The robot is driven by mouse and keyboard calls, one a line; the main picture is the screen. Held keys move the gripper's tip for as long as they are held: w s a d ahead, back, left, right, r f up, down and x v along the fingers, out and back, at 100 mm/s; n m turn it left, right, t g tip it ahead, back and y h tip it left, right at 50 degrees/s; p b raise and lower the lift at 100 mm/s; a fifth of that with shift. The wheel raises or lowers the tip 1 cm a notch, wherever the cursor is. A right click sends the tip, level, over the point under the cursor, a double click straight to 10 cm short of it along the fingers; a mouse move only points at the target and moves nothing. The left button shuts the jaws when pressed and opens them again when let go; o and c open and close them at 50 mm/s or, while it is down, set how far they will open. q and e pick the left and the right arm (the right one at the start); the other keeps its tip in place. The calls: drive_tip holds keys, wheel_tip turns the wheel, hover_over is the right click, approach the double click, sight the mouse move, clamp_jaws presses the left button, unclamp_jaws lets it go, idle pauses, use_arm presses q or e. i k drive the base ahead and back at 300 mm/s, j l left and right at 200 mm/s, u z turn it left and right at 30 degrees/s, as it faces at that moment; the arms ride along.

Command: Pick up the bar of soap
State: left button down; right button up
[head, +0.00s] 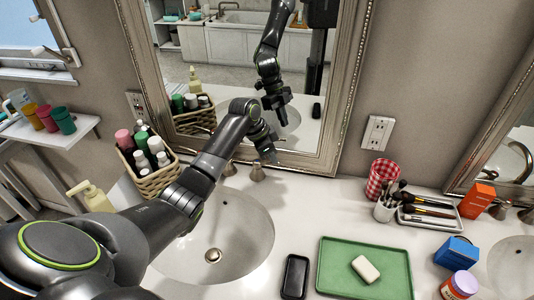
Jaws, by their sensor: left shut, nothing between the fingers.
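The bar of soap (365,269) is a small cream-white block lying tilted on a green tray (335,254) at the front right of the counter. My left gripper (268,154) is over the back of the sink near the mirror's lower edge, shut and empty. It is up and to the left of the soap, well apart from it. My right gripper is not in view.
A black rectangular object (295,277) lies left of the tray. The white sink (248,254) is under my left arm. A wicker basket of bottles (155,178) stands at the back left. A red checkered cup (382,179), brush holder (385,211) and blue box (456,253) stand right.

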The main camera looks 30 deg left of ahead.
sight(369, 274)
drive_tip(key=k+l, duration=0.2)
drive_tip(key=k, duration=0.3)
drive_tip(key=k+l, duration=0.2)
drive_tip(key=k, duration=0.25)
drive_tip(key=k+l, duration=0.15)
drive_tip(key=k, duration=0.35)
